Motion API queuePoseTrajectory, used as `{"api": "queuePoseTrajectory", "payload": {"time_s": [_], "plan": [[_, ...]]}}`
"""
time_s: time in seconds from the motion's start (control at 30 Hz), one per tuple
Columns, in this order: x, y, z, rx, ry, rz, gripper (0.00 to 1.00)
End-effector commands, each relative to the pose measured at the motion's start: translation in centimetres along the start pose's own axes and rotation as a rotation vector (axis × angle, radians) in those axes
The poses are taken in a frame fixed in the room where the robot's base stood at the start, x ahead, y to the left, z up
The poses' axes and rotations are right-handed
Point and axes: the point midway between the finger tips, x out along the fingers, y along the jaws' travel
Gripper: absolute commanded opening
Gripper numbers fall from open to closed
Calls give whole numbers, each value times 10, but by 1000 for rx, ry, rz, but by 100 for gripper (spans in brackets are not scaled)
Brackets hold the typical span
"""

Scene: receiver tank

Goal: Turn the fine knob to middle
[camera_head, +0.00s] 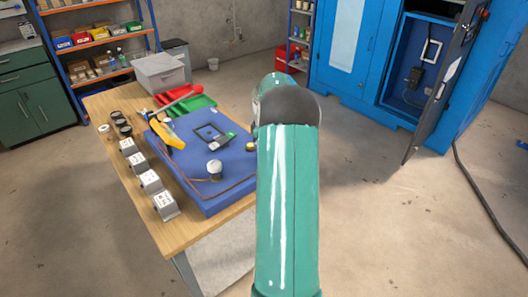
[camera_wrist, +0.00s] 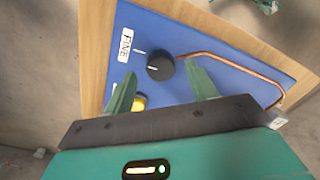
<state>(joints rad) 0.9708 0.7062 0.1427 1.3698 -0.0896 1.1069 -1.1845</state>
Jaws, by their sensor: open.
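The fine knob (camera_wrist: 161,67) is a round black knob on a blue panel (camera_wrist: 225,38) in the wrist view. A short white line on it points left. A white label reading FINE (camera_wrist: 125,45) and a small white tick lie to its upper left. My gripper (camera_wrist: 160,72) is open, with one green finger on each side of the knob in the picture. I cannot tell whether the fingers touch it. In the head view the blue panel (camera_head: 235,192) lies on a wooden table, and my arm covers its right part. I cannot make out the fine knob there.
A copper wire (camera_wrist: 225,57) runs right from near the knob. A yellow round part (camera_wrist: 139,102) sits near the left finger. On the table (camera_head: 150,222) are several grey boxes, a yellow-handled tool (camera_head: 168,133) and a grey bin (camera_head: 159,72). Blue cabinets stand at right.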

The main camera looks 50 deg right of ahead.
Motion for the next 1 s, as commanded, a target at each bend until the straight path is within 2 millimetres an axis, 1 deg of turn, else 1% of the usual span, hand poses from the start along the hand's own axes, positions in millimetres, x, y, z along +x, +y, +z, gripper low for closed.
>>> {"api": "queuePoseTrajectory", "payload": {"time_s": [0.03, 0.3, 0.4, 0.5, 0.6, 0.7, 1.0], "plan": [[-11, 1, 0, 0, 1, 4, 57], [-71, 1, 0, -1, 1, 5, 57], [-91, 1, 0, -1, 1, 5, 57], [-106, 1, 0, -1, 1, 4, 57], [-116, 0, 0, -1, 1, 2, 57], [-120, 0, 0, -1, 1, 1, 57], [-120, 0, 0, -1, 0, 1, 57]]}}
